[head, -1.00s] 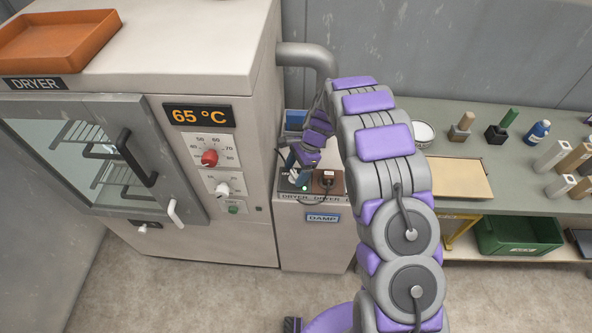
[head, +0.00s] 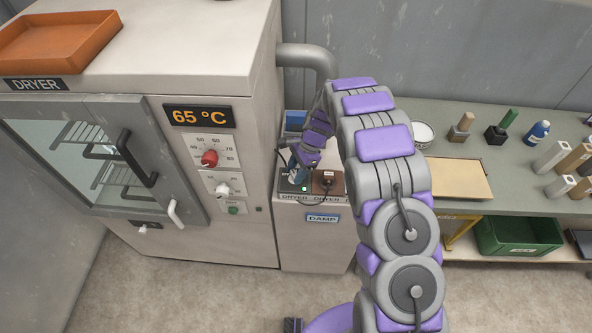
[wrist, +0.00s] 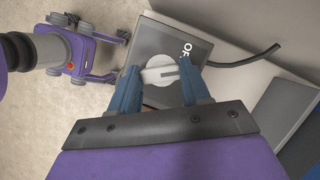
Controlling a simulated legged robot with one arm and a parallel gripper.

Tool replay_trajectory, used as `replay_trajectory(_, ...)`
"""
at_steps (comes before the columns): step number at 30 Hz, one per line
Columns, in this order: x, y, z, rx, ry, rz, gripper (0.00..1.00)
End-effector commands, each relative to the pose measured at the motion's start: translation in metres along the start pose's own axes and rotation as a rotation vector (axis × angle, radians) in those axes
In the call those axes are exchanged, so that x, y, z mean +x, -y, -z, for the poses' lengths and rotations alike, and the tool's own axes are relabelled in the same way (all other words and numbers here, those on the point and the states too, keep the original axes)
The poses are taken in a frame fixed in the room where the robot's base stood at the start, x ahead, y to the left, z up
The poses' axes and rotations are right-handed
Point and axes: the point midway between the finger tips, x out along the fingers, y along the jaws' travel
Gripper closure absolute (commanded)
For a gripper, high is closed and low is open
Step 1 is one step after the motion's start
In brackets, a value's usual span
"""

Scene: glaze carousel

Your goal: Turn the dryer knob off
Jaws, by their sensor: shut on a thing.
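The dryer knob (wrist: 158,82) is a pale round knob with a raised bar, on a dark switch box (wrist: 150,45) with partly visible "OF" lettering. The box also shows in the head view (head: 286,188) on a low cabinet beside the dryer, with a lit green lamp (head: 304,189) and a "DRYER" label below. My gripper (wrist: 160,70) has its blue fingers shut on the knob's bar, one on each side. In the head view my gripper (head: 298,174) is small and hides the knob.
The dryer (head: 250,130) stands at left, reading 65 °C, with a red dial (head: 209,158) and white knob (head: 222,189). A brown box (head: 328,182) with a plug sits right of the switch box. A black cable (wrist: 250,58) leaves the box. A bench (head: 520,200) holds bottles and blocks.

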Motion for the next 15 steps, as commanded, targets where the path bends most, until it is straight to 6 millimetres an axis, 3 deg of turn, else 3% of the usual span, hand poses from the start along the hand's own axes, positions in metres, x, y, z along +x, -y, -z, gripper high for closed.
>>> replay_trajectory(15,-0.0033,0.0059,-0.0010,-0.293,-0.005,-0.112,0.84)
